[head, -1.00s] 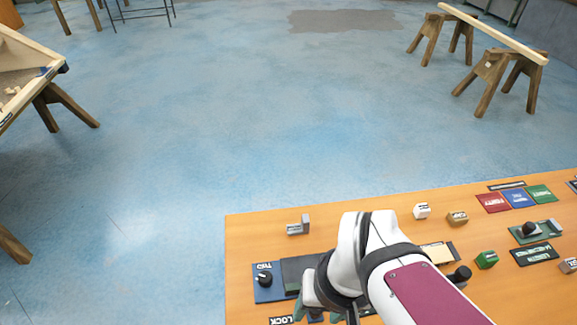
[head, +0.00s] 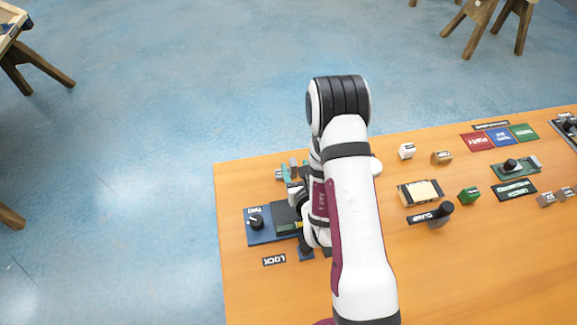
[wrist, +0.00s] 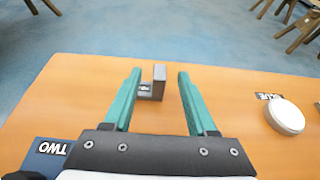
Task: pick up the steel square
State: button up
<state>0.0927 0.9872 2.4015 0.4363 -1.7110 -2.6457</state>
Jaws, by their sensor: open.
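The steel square (wrist: 158,81) is a small grey L-shaped block with a dark label, standing on the orange table top. In the wrist view it shows between the two teal fingers of my gripper (wrist: 158,75), near their tips. The fingers are open and nothing is held. In the head view the steel square (head: 294,164) is partly hidden by my gripper (head: 286,175), which is close to it. I cannot tell how far above the table the fingertips are.
A blue panel with a black knob (head: 257,222) lies to the left of my arm. A white round object (wrist: 286,117) is at right in the wrist view. Labelled blocks, including a green one (head: 469,196), and panels fill the table's right side. The table's far edge lies just beyond the square.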

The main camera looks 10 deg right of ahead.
aim_at(294, 163)
jog(key=x, duration=0.3)
jog(key=shift+w+f, duration=0.15)
jog(key=shift+w, duration=0.2)
grip_shut()
dwell(1.0)
